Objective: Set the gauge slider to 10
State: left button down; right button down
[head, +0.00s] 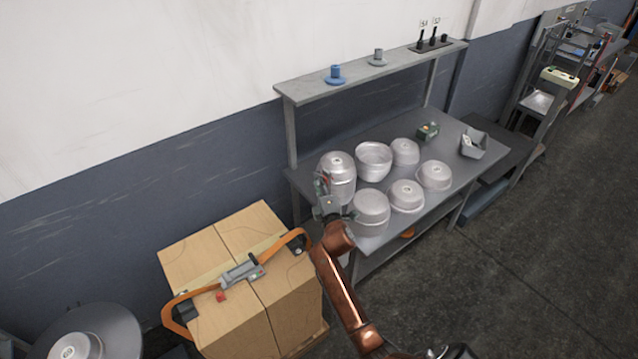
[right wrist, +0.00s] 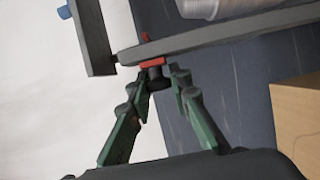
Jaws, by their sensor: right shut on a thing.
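My right gripper (head: 323,188) is at the left end of the grey workbench, beside the stacked metal pans and close to the shelf. In the right wrist view its green fingers (right wrist: 156,88) are shut on the dark knob of the gauge slider (right wrist: 152,62). The slider's red part sits across a long grey bar (right wrist: 225,37), with a small red tip (right wrist: 147,38) on the far side. No scale marks or numbers can be read, so the slider's setting cannot be told. In the head view the gripper and pans hide the slider. My left gripper is not in view.
Several metal pans (head: 406,195) stand on the workbench (head: 450,148). The raised shelf (head: 305,88) holds a blue cup (head: 335,73). The floor at right is clear.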

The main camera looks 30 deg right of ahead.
jog(key=shift+r, duration=0.35)
jog(key=c, duration=2)
grip_release()
jog(key=shift+c, duration=0.2)
jog(key=shift+o, duration=1.4)
jog(key=shift+f, duration=0.1)
jog(key=v, duration=1.2)
